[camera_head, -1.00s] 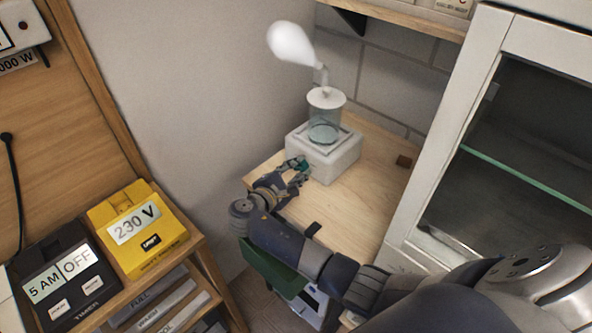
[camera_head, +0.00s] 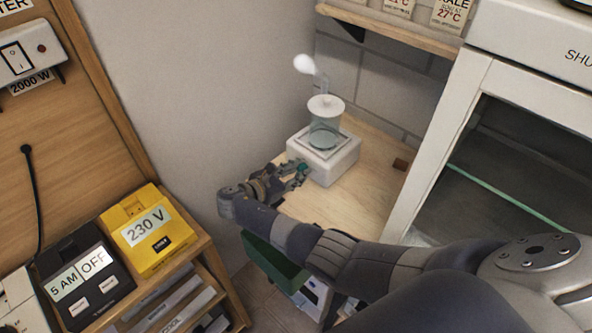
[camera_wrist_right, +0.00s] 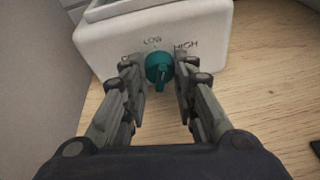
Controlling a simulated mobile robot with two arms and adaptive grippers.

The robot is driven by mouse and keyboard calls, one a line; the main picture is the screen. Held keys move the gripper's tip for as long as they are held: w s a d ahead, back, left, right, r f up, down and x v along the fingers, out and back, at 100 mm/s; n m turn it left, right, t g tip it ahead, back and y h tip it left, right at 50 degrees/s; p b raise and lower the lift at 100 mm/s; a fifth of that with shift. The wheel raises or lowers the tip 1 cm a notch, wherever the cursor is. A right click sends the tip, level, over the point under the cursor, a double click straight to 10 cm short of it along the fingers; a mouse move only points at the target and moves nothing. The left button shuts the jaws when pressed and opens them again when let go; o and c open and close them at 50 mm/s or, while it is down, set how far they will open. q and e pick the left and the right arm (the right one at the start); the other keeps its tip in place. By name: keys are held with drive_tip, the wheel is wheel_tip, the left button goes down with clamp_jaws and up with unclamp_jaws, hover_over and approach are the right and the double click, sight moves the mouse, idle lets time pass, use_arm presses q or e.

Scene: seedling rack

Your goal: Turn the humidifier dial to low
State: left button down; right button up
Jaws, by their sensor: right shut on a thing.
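The humidifier (camera_head: 322,160) is a white box with a clear tank and a white lid, standing on a wooden top. A small white mist puff (camera_head: 303,64) leaves its spout. Its teal dial (camera_wrist_right: 159,70) is on the front face, below the LOW mark, with HIGH to the right and another label mostly hidden at left. I cannot tell exactly where the dial points. My right gripper (camera_wrist_right: 158,80) is shut on the dial, one finger on each side; it also shows in the head view (camera_head: 297,170). My left gripper is not in view.
A white glass-fronted cabinet (camera_head: 452,110) stands close on the right. A yellow 230 V box (camera_head: 150,238) and a black timer (camera_head: 85,280) sit on the shelf at left.

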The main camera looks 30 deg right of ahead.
drive_tip(key=shift+w+n+g+h+b, duration=0.1)
drive_tip(key=shift+n+g+h+b, duration=0.25)
drive_tip(key=shift+n+g, duration=0.6)
drive_tip(key=shift+n, duration=0.35)
drive_tip(key=o, duration=0.8)
drive_tip(key=shift+c, duration=0.2)
drive_tip(key=shift+v, duration=3.75)
